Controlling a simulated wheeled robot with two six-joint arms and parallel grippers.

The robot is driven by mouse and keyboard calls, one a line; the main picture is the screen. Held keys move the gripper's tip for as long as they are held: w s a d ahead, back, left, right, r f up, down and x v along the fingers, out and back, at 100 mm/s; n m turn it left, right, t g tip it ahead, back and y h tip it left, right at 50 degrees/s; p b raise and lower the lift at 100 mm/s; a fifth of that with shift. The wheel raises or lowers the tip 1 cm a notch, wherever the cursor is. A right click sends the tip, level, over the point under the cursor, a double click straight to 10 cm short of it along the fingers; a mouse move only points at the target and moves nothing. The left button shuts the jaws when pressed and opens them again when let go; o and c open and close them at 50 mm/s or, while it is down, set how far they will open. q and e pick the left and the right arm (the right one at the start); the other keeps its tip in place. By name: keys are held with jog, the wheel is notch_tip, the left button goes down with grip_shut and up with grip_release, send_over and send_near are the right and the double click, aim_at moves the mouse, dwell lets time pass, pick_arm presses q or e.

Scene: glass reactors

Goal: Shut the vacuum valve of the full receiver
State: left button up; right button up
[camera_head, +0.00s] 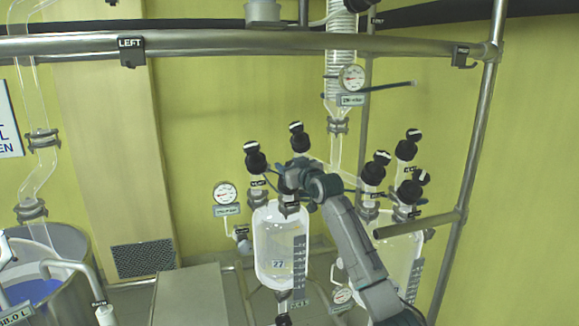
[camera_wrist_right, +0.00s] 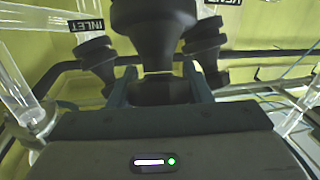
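Two glass receivers hang side by side in the head view. The left receiver (camera_head: 265,245) carries a scale and a "27" mark; its liquid level is hard to read. The right receiver (camera_head: 405,262) is partly hidden by my right arm. Black-knobbed valves top both receivers. My right gripper (camera_head: 298,178) is at the left receiver's top, below a black valve knob (camera_head: 298,138). In the right wrist view, its fingers (camera_wrist_right: 160,88) stand on either side of a black valve (camera_wrist_right: 155,30), between valves labelled INLET and VENT. Whether they press on it is unclear. My left gripper is out of view.
A pressure gauge (camera_head: 225,193) is left of the left receiver. A coiled glass condenser (camera_head: 340,70) and another gauge (camera_head: 352,77) hang above. Metal rails (camera_head: 220,43) frame the top and right. A metal vessel (camera_head: 75,245) stands at lower left. Neighbouring valves crowd the gripper.

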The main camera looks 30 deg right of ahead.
jog(key=shift+f+m+h, duration=0.1)
jog(key=shift+m+h, duration=0.3)
jog(key=shift+h, duration=0.1)
